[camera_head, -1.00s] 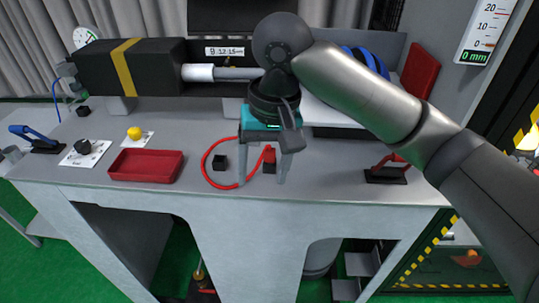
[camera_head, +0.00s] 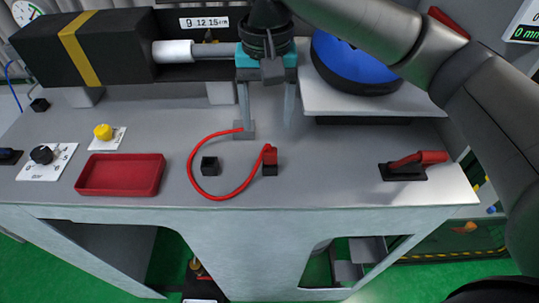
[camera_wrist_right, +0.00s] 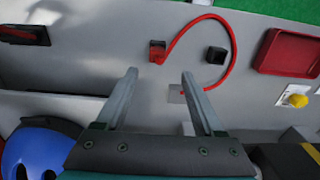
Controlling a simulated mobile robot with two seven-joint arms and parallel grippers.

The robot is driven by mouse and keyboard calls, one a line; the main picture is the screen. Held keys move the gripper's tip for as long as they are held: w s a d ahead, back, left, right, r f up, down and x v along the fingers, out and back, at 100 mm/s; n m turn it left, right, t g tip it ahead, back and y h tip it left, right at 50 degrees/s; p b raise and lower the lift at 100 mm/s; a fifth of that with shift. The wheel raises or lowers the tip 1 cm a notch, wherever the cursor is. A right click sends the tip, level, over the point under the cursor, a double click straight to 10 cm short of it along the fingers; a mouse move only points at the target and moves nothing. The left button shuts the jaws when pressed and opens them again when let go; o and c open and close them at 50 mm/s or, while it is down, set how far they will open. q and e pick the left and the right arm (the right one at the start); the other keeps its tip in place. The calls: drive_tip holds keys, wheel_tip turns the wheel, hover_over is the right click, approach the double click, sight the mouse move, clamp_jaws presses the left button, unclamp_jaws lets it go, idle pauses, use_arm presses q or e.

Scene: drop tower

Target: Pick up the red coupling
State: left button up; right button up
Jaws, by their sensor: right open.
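The red coupling (camera_head: 270,155) stands on a small black block on the grey bench, at the end of a curved red hose (camera_head: 212,196). In the right wrist view the coupling (camera_wrist_right: 157,51) lies beyond the fingertips, a little left of the middle. My right gripper (camera_head: 267,124) is open and empty, with its fingers pointing down, behind the coupling and apart from it. In the right wrist view the gap between its fingertips (camera_wrist_right: 160,72) is clear. My left gripper is in neither view now.
A second black block (camera_head: 209,166) stands left of the coupling. A red tray (camera_head: 121,188), a yellow button (camera_head: 103,132) and a black knob (camera_head: 42,155) are farther left. A red-handled lever (camera_head: 404,170) is at right. A blue round object (camera_head: 352,62) sits on a raised ledge behind.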

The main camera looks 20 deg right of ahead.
sight(270, 150)
wheel_tip(270, 150, down, 3)
drive_tip(key=shift+w+f, duration=0.1)
drive_tip(key=shift+f, duration=0.45)
drive_tip(key=shift+d+f, duration=0.1)
drive_tip(key=shift+f, duration=0.3)
drive_tip(key=f, duration=0.3)
drive_tip(key=shift+s+d+f, duration=0.2)
drive_tip(key=shift+s+f, duration=0.05)
drive_tip(key=shift+f, duration=0.4)
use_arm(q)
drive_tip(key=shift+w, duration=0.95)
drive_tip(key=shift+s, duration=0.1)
use_arm(e)
drive_tip(key=c, duration=0.3)
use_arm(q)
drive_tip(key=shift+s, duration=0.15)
use_arm(e)
drive_tip(key=c, duration=0.8)
